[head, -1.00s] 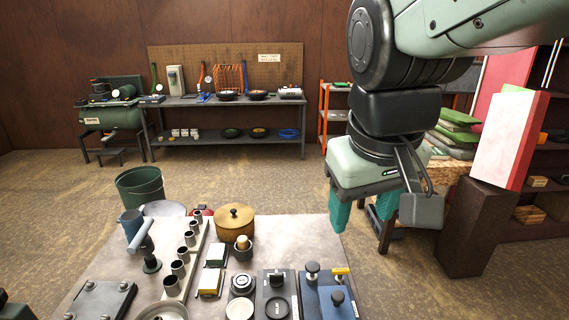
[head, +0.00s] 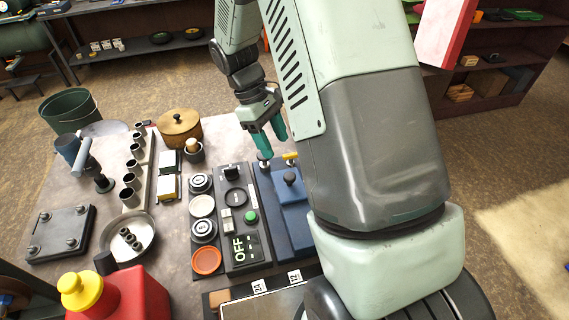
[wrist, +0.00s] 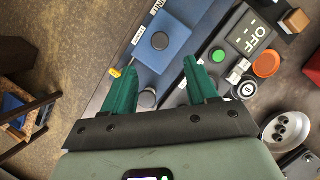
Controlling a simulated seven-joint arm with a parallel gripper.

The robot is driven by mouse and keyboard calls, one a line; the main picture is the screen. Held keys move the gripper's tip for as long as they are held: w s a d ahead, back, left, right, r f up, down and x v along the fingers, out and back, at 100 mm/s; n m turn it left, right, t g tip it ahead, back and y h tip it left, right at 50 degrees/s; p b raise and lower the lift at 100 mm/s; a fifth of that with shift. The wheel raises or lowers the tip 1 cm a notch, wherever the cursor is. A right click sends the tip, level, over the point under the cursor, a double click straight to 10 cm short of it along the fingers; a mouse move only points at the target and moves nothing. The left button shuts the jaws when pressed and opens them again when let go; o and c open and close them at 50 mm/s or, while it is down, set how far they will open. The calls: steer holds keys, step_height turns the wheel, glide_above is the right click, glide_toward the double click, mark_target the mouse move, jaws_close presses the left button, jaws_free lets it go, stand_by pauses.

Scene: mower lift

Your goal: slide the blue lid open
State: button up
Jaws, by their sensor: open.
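The blue lid (head: 294,218) is a lighter blue plate with a dark round knob (head: 290,178) on top. It lies on a darker blue base panel (head: 268,194) at the right of the table. In the wrist view the lid (wrist: 176,46) and its knob (wrist: 160,41) lie just beyond the fingertips. My gripper (head: 274,147) has teal fingers pointing down, open and empty, above the panel's far end. In the wrist view my gripper (wrist: 160,68) spans the panel. A second dark knob (wrist: 148,97) shows between its fingers. My arm hides the lid's right side in the head view.
A yellow handle (head: 290,157) stands at the panel's far end. Left of the panel are a control panel with an OFF display (head: 241,249), a green button (head: 250,216) and round dials. A wooden-lidded pot (head: 180,127) and a red container (head: 125,295) also stand on the table.

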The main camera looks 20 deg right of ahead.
mark_target(289, 175)
steer(key=x, duration=0.9)
steer(key=shift+s+d+f, duration=0.15)
steer(key=shift+s+f, duration=0.05)
steer(key=shift+f, duration=0.15)
jaws_close()
